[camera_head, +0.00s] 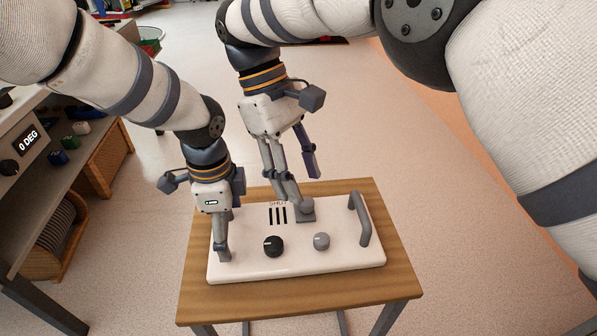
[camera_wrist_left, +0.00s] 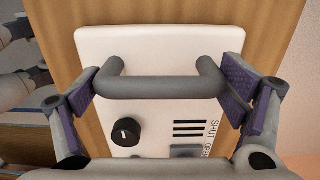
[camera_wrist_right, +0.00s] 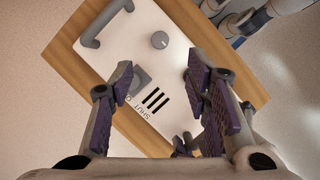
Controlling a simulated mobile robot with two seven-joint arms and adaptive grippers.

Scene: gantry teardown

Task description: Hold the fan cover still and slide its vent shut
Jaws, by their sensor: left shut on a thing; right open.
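The fan cover (camera_head: 340,262) is a white panel lying flat on a small wooden table. My left gripper (camera_head: 222,245) is shut on its left grey handle; in the left wrist view the handle (camera_wrist_left: 160,87) runs between the fingers. The vent shows as several dark uncovered slots (camera_head: 278,215), also in the right wrist view (camera_wrist_right: 155,98). Its grey slider (camera_head: 306,211) sits beside the slots, at the OPEN end of the label in the left wrist view (camera_wrist_left: 186,151). My right gripper (camera_head: 303,187) is open just above the slider, which shows between its fingers (camera_wrist_right: 138,82).
The cover also has a black knob (camera_head: 273,246), a grey knob (camera_head: 321,241) and a right handle (camera_head: 361,218). The wooden table (camera_head: 395,285) leaves a narrow margin around it. A workbench with a "0 DEG" display (camera_head: 29,139) stands at the left.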

